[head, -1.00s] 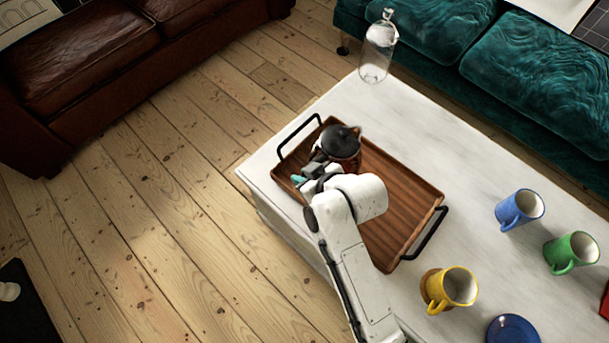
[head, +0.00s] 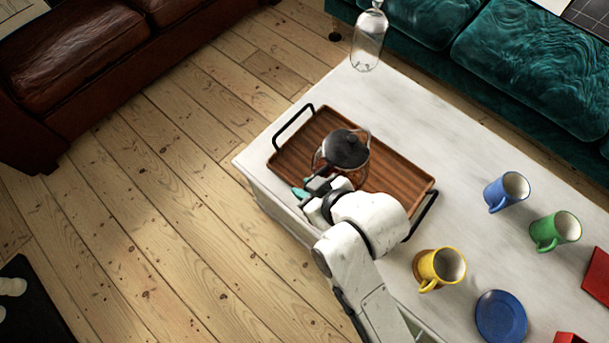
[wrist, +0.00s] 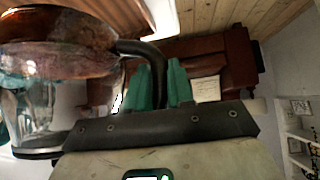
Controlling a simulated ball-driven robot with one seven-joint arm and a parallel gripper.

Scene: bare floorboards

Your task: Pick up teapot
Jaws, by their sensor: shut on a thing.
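The teapot (head: 345,150) is glass with a dark lid. In the head view it shows over the far part of the wooden tray (head: 400,185); I cannot tell its exact height above the tray. My gripper (head: 312,187) is at the teapot's near left side. In the wrist view the teapot (wrist: 60,60) fills the left side, and its dark handle (wrist: 140,48) runs between the teal fingertips of my gripper (wrist: 160,85). The fingers are shut on the handle. My arm hides part of the tray.
A glass bottle (head: 369,40) stands at the table's far corner. Blue (head: 506,192), green (head: 555,231) and yellow (head: 441,268) mugs and a blue plate (head: 501,316) are on the white table (head: 465,165) at right. Sofas stand at the left and back.

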